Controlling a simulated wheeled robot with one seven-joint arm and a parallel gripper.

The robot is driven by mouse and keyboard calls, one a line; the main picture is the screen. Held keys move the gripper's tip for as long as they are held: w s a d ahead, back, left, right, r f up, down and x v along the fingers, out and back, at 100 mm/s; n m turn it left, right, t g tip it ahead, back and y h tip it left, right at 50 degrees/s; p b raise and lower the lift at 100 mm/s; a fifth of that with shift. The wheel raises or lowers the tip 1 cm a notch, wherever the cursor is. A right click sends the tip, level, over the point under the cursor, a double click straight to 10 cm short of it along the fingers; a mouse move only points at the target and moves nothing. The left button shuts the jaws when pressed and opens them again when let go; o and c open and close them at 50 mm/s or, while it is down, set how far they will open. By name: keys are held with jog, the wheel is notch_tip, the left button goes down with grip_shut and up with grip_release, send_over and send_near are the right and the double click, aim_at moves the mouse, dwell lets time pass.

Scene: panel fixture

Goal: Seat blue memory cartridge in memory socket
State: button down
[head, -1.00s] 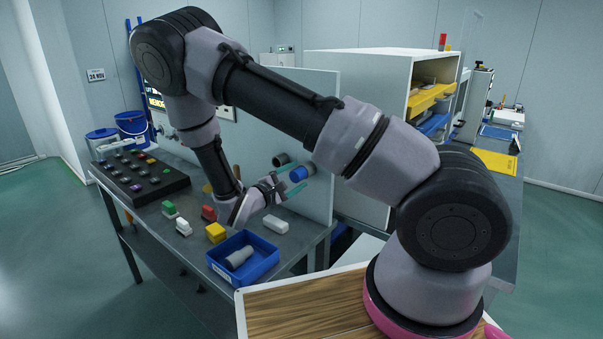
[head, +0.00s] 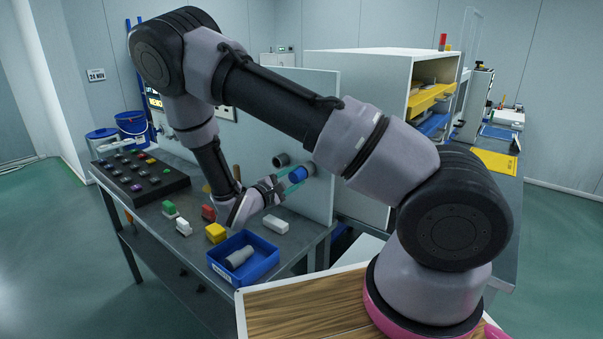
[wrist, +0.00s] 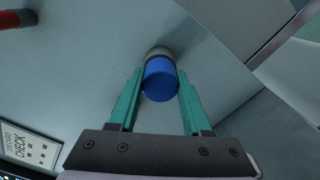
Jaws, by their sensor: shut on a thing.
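The blue memory cartridge (head: 297,175) is a short cylinder at the upright grey panel, lying level and pointing into it. In the wrist view the blue cartridge (wrist: 160,82) sits between my teal fingers, its far end meeting a grey collar (wrist: 158,53) at the panel. The collar also shows in the head view (head: 309,168); I take it for the memory socket, but how deep the cartridge sits is hidden. My gripper (head: 287,181) is shut on the cartridge, fingers on either side. It also shows in the wrist view (wrist: 160,88).
A dark round socket (head: 281,159) is beside it on the panel (head: 320,130). Below are a blue bin (head: 265,262) with a grey cylinder, a white block (head: 276,224), a yellow block (head: 215,232) and a black button board (head: 140,178). A white cabinet (head: 360,80) stands behind.

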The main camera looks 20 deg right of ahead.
aim_at(294, 177)
jog(key=shift+v, duration=2.4)
dwell(0.4)
